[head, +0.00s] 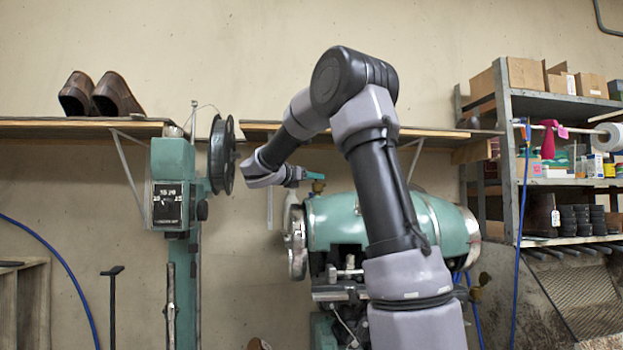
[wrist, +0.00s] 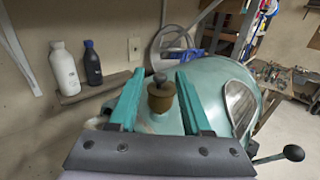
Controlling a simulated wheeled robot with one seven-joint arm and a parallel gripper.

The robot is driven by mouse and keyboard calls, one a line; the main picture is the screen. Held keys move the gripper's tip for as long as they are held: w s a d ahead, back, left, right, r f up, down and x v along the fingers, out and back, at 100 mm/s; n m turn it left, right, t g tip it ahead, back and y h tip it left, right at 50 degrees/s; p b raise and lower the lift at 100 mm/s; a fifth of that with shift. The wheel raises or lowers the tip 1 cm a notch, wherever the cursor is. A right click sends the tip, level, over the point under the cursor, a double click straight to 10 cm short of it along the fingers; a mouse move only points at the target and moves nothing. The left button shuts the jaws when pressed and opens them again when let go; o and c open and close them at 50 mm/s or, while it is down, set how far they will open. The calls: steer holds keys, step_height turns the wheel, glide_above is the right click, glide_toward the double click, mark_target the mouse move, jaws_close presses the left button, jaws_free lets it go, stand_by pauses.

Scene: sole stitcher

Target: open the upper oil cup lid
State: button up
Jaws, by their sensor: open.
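The upper oil cup (wrist: 161,98) is a small brass-brown cup on top of the green rounded machine housing (wrist: 215,80). Its lid (wrist: 160,78) has a small grey knob and looks closed. In the wrist view my gripper (wrist: 160,72) is open, with one teal finger on each side of the cup and a gap visible on both sides. In the head view my gripper (head: 300,174) is just above the left top of the housing (head: 335,220), with the brass cup (head: 318,187) at its fingers. Whether the fingers touch the cup is unclear.
A wall shelf (head: 455,131) runs behind my arm. A spool (head: 221,155) on a green post stands to the left. The wrist view shows a white bottle (wrist: 65,70) and a dark bottle (wrist: 92,64) on a ledge, and a black-knobbed lever (wrist: 293,153) at right.

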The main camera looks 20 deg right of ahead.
jaws_close()
steer(key=m+y, duration=0.1)
steer(key=d+r+m+g+y, duration=0.1)
steer(key=shift+s+r+m+y, duration=0.2)
steer(key=shift+r+m+y, duration=0.1)
steer(key=shift+y, duration=0.1)
steer(key=y, duration=0.1)
steer(key=d+m+y, duration=0.1)
steer(key=r+m+y, duration=0.1)
steer(key=shift+s+d+r, duration=0.1)
steer(key=shift+s+d, duration=0.15)
steer(key=shift+d, duration=0.15)
steer(key=y, duration=0.1)
steer(key=d+m+y, duration=0.2)
steer(key=shift+s+r+y, duration=0.15)
steer(key=shift+s+y, duration=0.1)
steer(key=shift+y, duration=0.15)
steer(key=shift+s+d+f+m+t+y, duration=0.15)
steer(key=shift+d+m+y, duration=0.3)
steer(key=shift+y, duration=0.3)
steer(key=shift+s+d+f+m+t+y, duration=0.15)
steer(key=shift+d+m+y, duration=0.1)
steer(key=shift+m+y, duration=0.4)
steer(key=shift+w, duration=0.1)
